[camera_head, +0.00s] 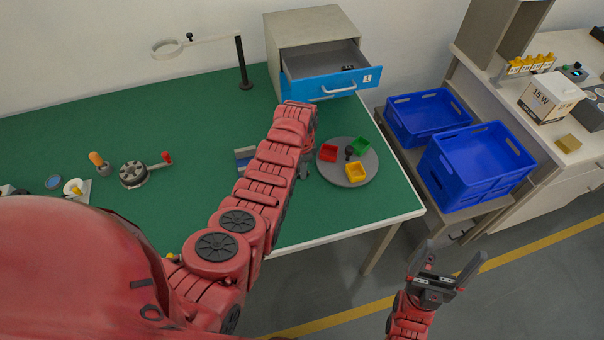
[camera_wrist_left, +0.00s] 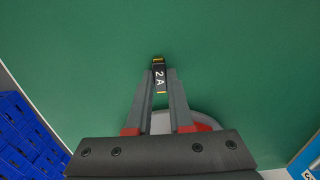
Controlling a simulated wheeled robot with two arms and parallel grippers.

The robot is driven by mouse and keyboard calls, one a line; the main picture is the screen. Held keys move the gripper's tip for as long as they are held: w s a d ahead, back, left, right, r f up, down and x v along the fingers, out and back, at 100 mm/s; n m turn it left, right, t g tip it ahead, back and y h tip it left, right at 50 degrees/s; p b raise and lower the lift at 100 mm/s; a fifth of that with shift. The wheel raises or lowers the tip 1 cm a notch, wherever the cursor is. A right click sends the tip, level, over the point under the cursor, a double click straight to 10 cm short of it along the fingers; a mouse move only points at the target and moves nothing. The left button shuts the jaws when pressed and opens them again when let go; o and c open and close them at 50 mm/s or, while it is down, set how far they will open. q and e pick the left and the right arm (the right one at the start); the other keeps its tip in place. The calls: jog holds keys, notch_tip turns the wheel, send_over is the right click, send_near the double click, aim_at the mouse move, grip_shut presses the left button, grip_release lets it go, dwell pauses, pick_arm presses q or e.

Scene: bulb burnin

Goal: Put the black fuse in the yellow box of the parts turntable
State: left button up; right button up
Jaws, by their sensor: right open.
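The black fuse (camera_wrist_left: 159,76), marked "2 A" with yellow ends, sits between the fingertips of my left gripper (camera_wrist_left: 161,80) in the left wrist view. The fingers look closed on its sides. In the head view my left gripper (camera_head: 304,171) points down just left of the grey parts turntable (camera_head: 342,181), partly hidden by my arm; I cannot make out the fuse there. The turntable carries the yellow box (camera_head: 355,173) at its front, a red box (camera_head: 328,152) and a green box (camera_head: 361,145). My right gripper (camera_head: 443,268) is open and empty, away from the table.
A cabinet with an open blue-fronted drawer (camera_head: 332,86) stands behind the turntable. Blue crates (camera_head: 476,163) are to the right. A ring lamp (camera_head: 166,48) stands at the back.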

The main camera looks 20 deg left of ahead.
pick_arm(q)
grip_shut()
jog(key=shift+r, duration=0.15)
